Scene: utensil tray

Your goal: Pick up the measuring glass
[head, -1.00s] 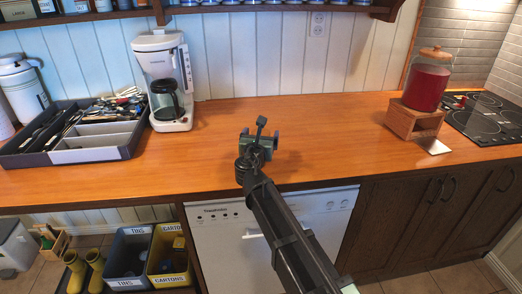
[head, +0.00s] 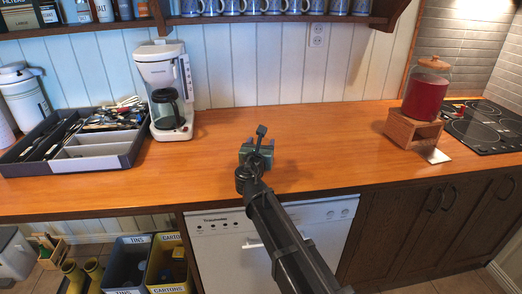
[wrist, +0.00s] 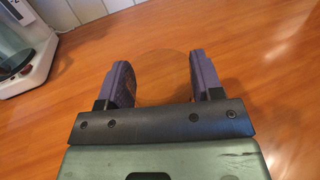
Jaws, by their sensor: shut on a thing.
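The measuring glass (wrist: 163,64) shows only as a faint, clear round outline between my fingers in the wrist view. Its walls are see-through and hard to make out against the wood. My gripper (wrist: 163,76) has its two dark fingers apart, one on each side of the glass, closed on it. In the head view my gripper (head: 258,147) is over the front middle of the wooden counter, and the glass cannot be made out there. I cannot tell whether the glass touches the counter.
A white coffee maker (head: 164,76) stands at the back left, beside a grey utensil tray (head: 98,163). At the right are a red drink jar (head: 425,97) on a wooden stand (head: 412,131) and a black hob (head: 487,126). The middle counter (head: 320,140) is clear.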

